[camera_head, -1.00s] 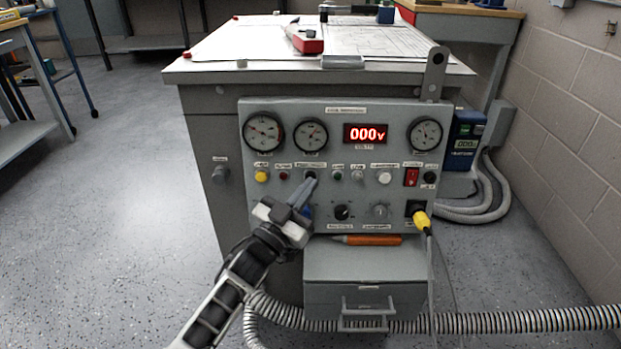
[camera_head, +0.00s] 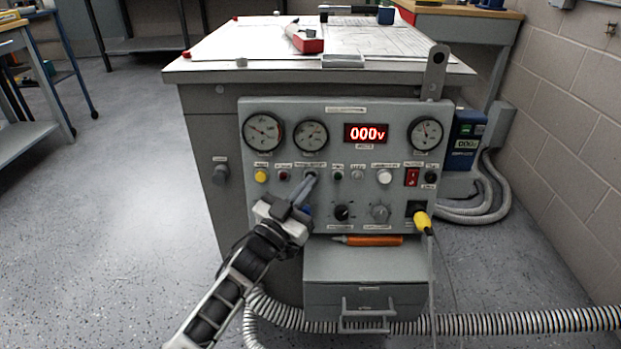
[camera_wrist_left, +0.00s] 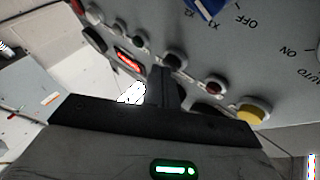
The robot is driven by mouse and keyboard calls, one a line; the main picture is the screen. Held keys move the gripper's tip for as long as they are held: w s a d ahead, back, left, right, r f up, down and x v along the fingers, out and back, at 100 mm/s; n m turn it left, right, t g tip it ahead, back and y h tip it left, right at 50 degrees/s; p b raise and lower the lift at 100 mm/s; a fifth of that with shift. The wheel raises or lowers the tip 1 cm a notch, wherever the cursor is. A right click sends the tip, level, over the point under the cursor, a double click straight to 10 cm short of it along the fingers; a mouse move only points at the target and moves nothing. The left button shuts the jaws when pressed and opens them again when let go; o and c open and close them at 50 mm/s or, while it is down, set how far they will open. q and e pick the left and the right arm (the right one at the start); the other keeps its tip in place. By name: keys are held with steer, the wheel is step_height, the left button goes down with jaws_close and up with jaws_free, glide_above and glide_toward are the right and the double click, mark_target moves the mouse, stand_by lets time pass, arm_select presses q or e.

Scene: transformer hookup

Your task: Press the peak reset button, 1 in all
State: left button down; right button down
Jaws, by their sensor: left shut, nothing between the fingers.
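The grey control panel (camera_head: 290,222) stands upright on the front of the bench, with a row of buttons and lamps. My left gripper (camera_head: 309,181) reaches up from below, its fingers shut and empty. Its tips are at the black button (camera_head: 311,174) in that row, right of the yellow and red ones, and partly cover it. In the left wrist view the shut fingers (camera_wrist_left: 162,75) end close to the black button (camera_wrist_left: 175,57). I cannot tell whether they touch it. The small labels are too blurred to read, so I cannot confirm which button is peak reset.
A yellow button (camera_head: 261,176), a red button (camera_head: 283,176) and a white button (camera_head: 384,176) share the row. Below are two knobs, a blue part (camera_head: 307,210) beside my gripper and a yellow plug (camera_head: 421,220). An orange-handled tool (camera_head: 373,240) lies on the drawer box (camera_head: 365,270).

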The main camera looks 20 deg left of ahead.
arm_select(q)
steer(key=shift+w, duration=0.15)
stand_by(0.4)
steer(key=shift+s+d+r+p, duration=0.1)
steer(key=shift+s+d+p, duration=0.1)
steer(key=shift+s+p, duration=0.55)
steer(key=s+p, duration=0.1)
steer(key=s+d+p, duration=0.1)
steer(key=s, duration=0.1)
steer(key=s+p, duration=0.1)
steer(key=s, duration=0.1)
steer(key=shift+d+r, duration=0.2)
steer(key=shift+r, duration=0.2)
stand_by(0.4)
